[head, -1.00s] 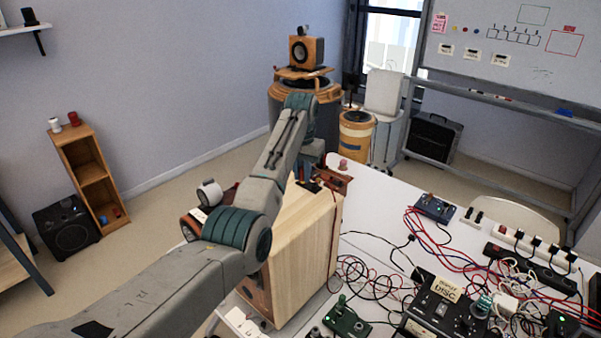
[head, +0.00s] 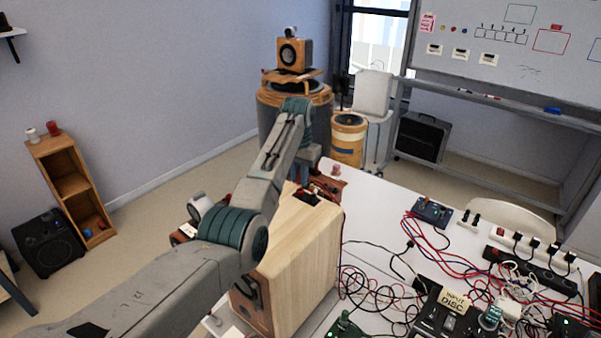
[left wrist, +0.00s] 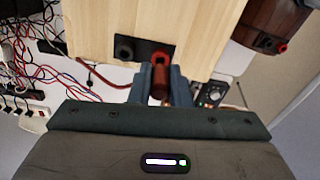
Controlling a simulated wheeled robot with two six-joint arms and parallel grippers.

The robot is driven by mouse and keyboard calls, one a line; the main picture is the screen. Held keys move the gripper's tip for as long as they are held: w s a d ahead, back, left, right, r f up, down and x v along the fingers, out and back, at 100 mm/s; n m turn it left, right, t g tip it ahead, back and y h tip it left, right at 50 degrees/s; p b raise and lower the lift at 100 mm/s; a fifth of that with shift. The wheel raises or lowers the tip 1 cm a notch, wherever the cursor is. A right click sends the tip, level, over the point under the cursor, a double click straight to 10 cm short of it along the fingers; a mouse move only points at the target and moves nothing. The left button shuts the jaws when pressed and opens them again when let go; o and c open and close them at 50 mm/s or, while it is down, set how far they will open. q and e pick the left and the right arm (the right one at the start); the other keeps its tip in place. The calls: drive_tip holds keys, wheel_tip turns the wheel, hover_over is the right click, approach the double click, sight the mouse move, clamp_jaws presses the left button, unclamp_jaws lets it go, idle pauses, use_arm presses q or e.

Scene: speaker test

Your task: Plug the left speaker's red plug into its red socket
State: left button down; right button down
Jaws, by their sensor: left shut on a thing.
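The left speaker is a pale wooden box (head: 296,265) near the table's left edge; its panel also shows in the left wrist view (left wrist: 105,22). A black terminal plate on it carries a black socket (left wrist: 124,48) and a red socket (left wrist: 163,53). My left gripper (left wrist: 161,78) is shut on a red plug (left wrist: 160,84), in line with the red socket and right in front of it. I cannot tell whether the plug's tip is inside. In the head view my left gripper is at the speaker's far top end, largely hidden by my arm. My right gripper is not in view.
A dark reddish-brown speaker (left wrist: 270,22) with its own red and black sockets stands close by. Red and black cables (head: 375,285), a blue device (head: 432,210) and power strips (head: 530,268) crowd the table's right. A strip of white tabletop (head: 375,205) behind the box is clear.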

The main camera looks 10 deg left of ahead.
use_arm(q)
drive_tip(key=shift+s+d, duration=0.1)
drive_tip(key=shift+d, duration=0.05)
drive_tip(key=shift+w+a+f, duration=0.2)
drive_tip(key=shift+f, duration=0.05)
drive_tip(key=shift+s+d, duration=0.1)
drive_tip(key=shift+s, duration=0.05)
idle(0.4)
drive_tip(key=shift+f, duration=0.1)
idle(0.7)
drive_tip(key=shift+f, duration=0.9)
idle(0.4)
drive_tip(key=c, duration=1.3)
unclamp_jaws()
